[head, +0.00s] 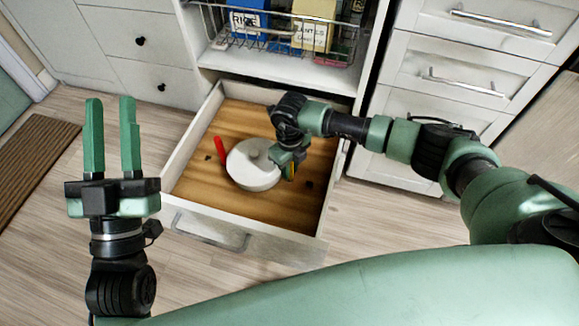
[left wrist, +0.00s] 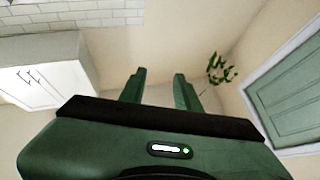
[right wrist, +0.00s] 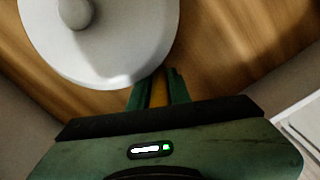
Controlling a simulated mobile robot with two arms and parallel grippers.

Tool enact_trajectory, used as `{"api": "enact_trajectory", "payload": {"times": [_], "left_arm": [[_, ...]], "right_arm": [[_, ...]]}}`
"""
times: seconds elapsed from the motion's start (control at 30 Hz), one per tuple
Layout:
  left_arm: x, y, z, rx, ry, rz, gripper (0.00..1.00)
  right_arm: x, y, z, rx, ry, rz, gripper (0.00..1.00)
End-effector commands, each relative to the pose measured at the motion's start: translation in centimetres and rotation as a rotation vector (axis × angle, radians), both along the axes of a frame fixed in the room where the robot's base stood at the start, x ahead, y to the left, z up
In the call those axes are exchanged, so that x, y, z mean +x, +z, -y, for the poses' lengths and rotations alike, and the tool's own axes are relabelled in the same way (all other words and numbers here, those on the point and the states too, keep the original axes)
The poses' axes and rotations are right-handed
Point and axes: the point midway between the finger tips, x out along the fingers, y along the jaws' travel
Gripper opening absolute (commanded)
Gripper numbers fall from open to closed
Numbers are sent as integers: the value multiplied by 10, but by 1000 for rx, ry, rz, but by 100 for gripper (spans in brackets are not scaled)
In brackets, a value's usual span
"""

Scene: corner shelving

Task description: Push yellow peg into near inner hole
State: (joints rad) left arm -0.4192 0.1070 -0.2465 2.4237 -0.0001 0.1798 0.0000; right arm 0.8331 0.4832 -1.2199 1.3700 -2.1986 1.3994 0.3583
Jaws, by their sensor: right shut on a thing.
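The yellow peg (right wrist: 158,90) is between the fingers of my right gripper (right wrist: 157,100) in the right wrist view. In the head view only a sliver of the yellow peg (head: 292,172) shows under the right gripper, beside the white round lidded pot (head: 252,166). The gripper is shut on the peg. The peg's lower end is hidden. Small dark spots, possibly holes, show on the wooden drawer bottom (head: 205,180), left and right of the pot. I cannot tell whether the peg is in a hole. My left gripper (head: 111,110) is open and empty, left of the drawer.
A red peg-like piece (head: 220,150) stands at the pot's left side. The open drawer's walls and front (head: 250,235) surround the wooden bottom. Above it is a shelf with a wire basket (head: 275,45) holding boxes.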

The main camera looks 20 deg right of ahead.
Motion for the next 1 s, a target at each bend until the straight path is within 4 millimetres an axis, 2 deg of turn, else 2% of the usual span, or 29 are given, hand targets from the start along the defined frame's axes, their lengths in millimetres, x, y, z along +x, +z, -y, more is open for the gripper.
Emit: {"api": "enact_trajectory", "payload": {"times": [1.0], "left_arm": [[-16,21,-1,-40,-8,136,33]], "right_arm": [[0,-9,0,0,0,0,0]]}}
